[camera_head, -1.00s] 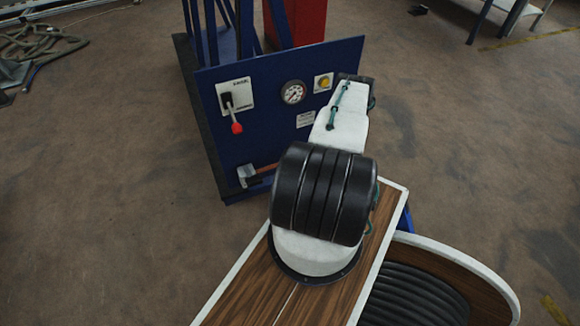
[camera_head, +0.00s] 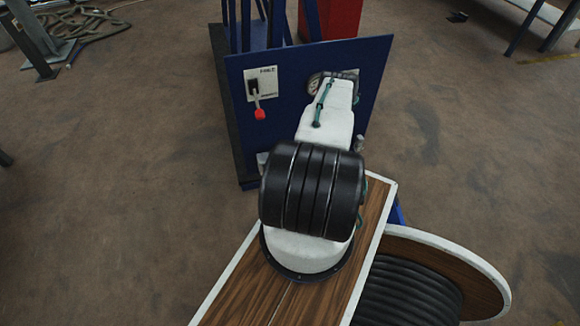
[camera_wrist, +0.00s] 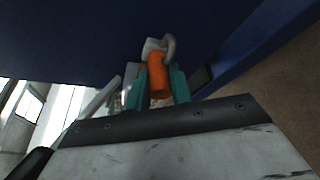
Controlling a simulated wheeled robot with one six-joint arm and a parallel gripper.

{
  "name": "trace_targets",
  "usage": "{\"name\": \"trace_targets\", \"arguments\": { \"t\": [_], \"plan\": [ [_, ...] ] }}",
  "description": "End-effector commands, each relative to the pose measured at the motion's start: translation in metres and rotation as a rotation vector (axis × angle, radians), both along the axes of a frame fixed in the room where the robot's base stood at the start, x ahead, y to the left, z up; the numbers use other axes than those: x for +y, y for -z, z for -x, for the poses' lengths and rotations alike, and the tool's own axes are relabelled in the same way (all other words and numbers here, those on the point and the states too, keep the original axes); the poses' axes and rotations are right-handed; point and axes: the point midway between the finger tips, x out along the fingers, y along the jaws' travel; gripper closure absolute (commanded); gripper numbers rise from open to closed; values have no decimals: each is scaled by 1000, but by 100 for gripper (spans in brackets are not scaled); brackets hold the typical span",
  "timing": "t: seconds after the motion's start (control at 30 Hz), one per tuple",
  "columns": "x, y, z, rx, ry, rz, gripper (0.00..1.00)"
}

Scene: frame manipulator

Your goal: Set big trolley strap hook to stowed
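The orange cylinder-like part (camera_wrist: 158,78) of what looks like the strap hook shows in the wrist view, end toward the camera. A grey curved hook piece (camera_wrist: 170,44) is at its far end, against the dark blue panel. My gripper (camera_wrist: 160,92) has its two teal fingers apart, one on each side of the orange part; whether they touch it is unclear. In the head view my arm hides the gripper and the orange part. A small grey fitting (camera_head: 262,159) shows low on the blue panel (camera_head: 290,115), beside my arm.
The panel carries a lever with a red knob (camera_head: 260,113) and a gauge (camera_head: 315,84) partly behind my arm. A red box (camera_head: 332,18) stands behind it. Hoses (camera_head: 85,22) lie at the far left.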

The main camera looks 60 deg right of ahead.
Motion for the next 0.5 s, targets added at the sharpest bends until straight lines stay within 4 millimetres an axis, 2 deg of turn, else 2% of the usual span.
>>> {"name": "trace_targets", "arguments": {
  "t": [0.03, 0.1, 0.37, 0.5],
  "plan": [
    [0, 0, 0, 0, 1, -1, 70],
    [0, 0, 0, 0, -1, -1, 57],
    [1, 0, 0, 0, -2, -1, 57],
    [5, -2, 10, 0, 0, -2, 57]
  ]
}}
